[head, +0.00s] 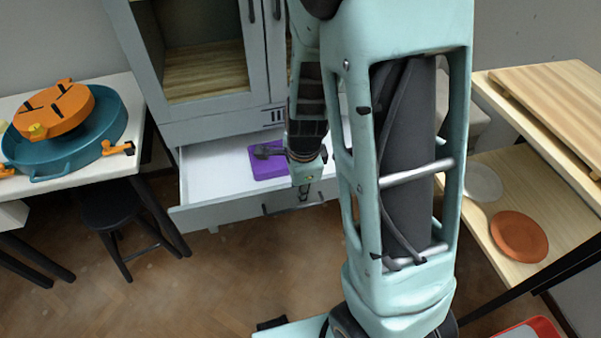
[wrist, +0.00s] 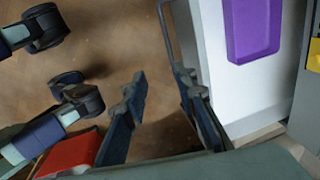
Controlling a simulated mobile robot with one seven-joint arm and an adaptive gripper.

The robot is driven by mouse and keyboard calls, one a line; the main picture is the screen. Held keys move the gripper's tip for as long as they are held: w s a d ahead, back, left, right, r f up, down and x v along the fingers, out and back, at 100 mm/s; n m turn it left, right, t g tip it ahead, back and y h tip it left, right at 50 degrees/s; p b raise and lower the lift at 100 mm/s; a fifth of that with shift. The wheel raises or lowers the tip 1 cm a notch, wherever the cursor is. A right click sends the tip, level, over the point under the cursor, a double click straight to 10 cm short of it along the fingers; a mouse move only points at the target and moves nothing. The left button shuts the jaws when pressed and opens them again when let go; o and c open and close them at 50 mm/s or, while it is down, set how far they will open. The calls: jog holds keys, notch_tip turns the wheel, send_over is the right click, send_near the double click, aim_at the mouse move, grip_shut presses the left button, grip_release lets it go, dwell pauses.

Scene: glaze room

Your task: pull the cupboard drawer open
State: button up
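The cupboard (head: 215,125) stands at the back with its lower drawer (head: 205,178) pulled out, showing a white interior. A dark bar handle (head: 281,206) is on the drawer front; the handle (wrist: 166,28) also shows in the wrist view. My gripper (head: 304,192) is low at the drawer front, partly hidden by my arm in the head view. In the wrist view my gripper (wrist: 163,80) has its fingers apart with bare floor visible between them. The right finger overlaps the handle's near end; I cannot tell whether they touch.
A purple tray (head: 268,162) lies in the drawer; the purple tray (wrist: 252,28) shows in the wrist view. A black stool (head: 113,207) stands left of the drawer. A table with a teal basin (head: 80,155) is left, wooden shelving (head: 560,170) right. Floor before the drawer is clear.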

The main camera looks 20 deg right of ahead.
notch_tip(320, 180, up, 9)
jog(key=s, duration=0.1)
jog(key=shift+s, duration=0.4)
jog(key=shift+r, duration=0.1)
